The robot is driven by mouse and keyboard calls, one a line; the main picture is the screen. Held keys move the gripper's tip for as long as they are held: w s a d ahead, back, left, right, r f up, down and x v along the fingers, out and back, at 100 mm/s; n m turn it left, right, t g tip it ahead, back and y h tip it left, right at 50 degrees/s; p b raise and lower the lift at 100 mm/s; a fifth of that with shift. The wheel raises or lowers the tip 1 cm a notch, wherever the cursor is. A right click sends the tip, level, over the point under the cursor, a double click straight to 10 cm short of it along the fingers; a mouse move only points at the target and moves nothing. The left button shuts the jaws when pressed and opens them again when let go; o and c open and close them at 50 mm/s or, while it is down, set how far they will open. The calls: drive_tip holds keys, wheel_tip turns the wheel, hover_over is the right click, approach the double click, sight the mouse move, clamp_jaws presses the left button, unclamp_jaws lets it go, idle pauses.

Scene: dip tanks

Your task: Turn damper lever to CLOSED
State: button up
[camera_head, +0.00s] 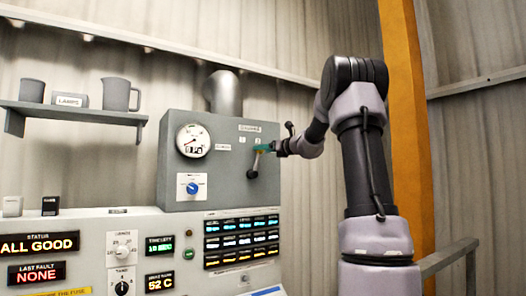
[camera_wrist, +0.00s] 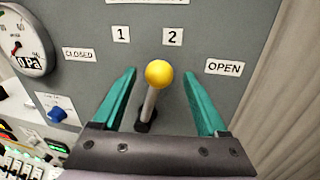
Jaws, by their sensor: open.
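The damper lever has a yellow ball knob (camera_wrist: 159,73) on a grey shaft (camera_wrist: 149,105) with a dark pivot at its base. In the wrist view it points up, leaning slightly right, below the labels 1 and 2. The CLOSED label (camera_wrist: 79,54) is to its left and the OPEN label (camera_wrist: 224,67) to its right. My gripper (camera_wrist: 160,75) is open, with one teal finger on each side of the knob and visible gaps. In the head view my gripper (camera_head: 263,148) is at the grey damper box (camera_head: 225,125); the knob is not distinguishable there.
A pressure gauge (camera_head: 193,140) and a blue knob (camera_head: 193,188) are on the box left of the lever. A console (camera_head: 140,230) with displays and buttons stands below. An orange post (camera_head: 405,120) stands behind my arm.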

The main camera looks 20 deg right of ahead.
drive_tip(key=shift+w+a, duration=0.25)
drive_tip(key=shift+w, duration=0.35)
clamp_jaws()
idle(1.1)
